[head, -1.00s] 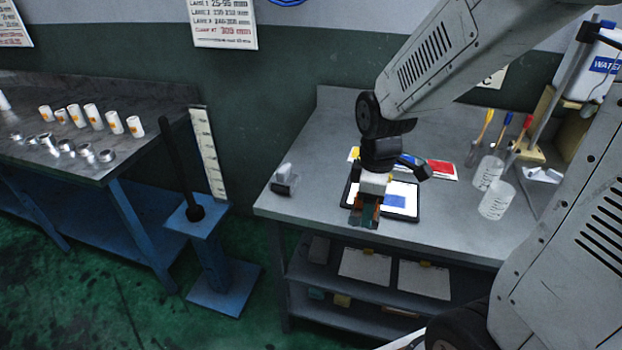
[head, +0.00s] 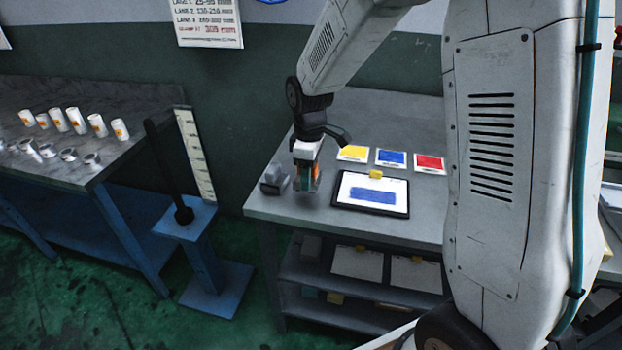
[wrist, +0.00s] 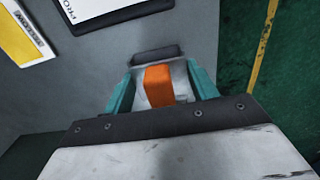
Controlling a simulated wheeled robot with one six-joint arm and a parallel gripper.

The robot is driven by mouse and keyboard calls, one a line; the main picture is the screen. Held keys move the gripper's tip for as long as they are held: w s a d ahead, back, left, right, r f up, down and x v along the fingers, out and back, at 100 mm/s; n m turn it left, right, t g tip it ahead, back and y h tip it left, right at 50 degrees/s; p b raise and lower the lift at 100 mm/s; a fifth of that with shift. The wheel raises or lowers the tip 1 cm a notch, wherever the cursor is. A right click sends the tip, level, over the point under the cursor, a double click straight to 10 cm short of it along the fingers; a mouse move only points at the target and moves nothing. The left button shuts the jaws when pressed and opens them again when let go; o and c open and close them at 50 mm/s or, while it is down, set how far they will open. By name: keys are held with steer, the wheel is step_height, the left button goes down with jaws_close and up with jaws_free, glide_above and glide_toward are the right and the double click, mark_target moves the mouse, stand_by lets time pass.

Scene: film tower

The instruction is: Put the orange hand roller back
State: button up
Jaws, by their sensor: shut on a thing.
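My gripper (head: 307,184) is over the left end of the grey bench (head: 400,226). Its teal jaws are shut on the orange hand roller (wrist: 158,85), whose orange part shows between them in the wrist view. A dark grey bar (wrist: 155,54) lies just beyond the orange part and looks like the roller's head. In the head view the roller is mostly hidden by the jaws. A small grey block-like stand (head: 273,180) is on the bench just left of the gripper. I cannot tell the exact height of the roller above the bench.
A tablet (head: 345,201) lies right of the gripper, with yellow (head: 353,153), blue (head: 391,158) and red (head: 430,163) cards behind. The bench's left edge is close. A blue pedestal with a dark lever (head: 184,214) stands left, before a table (head: 110,165) with white canisters.

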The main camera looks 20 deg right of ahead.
steer(key=shift+f, duration=1.25)
steer(key=shift+f, duration=0.15)
steer(key=o, duration=1.1)
step_height(320, 180, up, 12)
steer(key=shift+s+r, duration=0.15)
steer(key=shift+r, duration=0.05)
steer(key=s+d+r+m, duration=0.2)
steer(key=s+r+m, duration=0.45)
steer(key=s, duration=0.65)
steer(key=s+d+r+m+t, duration=0.1)
steer(key=s+m, duration=0.3)
steer(key=s, duration=1.2)
steer(key=shift+s, duration=0.4)
